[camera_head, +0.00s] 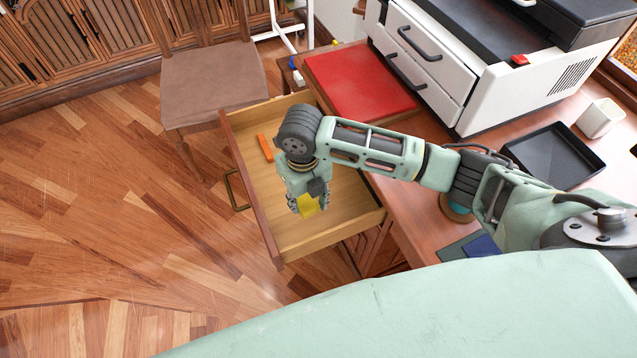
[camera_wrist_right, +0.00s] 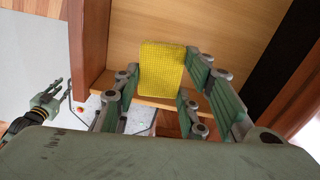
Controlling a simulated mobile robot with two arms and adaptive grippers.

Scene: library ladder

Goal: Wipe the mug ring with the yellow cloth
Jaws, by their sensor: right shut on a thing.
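My right gripper (camera_head: 309,207) points down over the open wooden drawer and is shut on the yellow cloth (camera_head: 308,204). In the right wrist view the cloth (camera_wrist_right: 161,68) is between the fingers, with the drawer's wood behind it. I cannot tell whether the cloth touches the drawer floor. My left gripper (camera_wrist_right: 60,93) shows small at the left of the right wrist view, with its fingers apart and nothing between them. It is not in the head view. I do not see the mug ring; my right arm hides part of the desk top.
The open drawer (camera_head: 278,250) juts out from the desk (camera_head: 408,215) and holds an orange object (camera_head: 265,148). A red mat (camera_head: 360,80), a printer (camera_head: 470,75), a black tray (camera_head: 553,157) and a white cup (camera_head: 600,117) are on the desk. A chair (camera_head: 213,80) stands behind the drawer.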

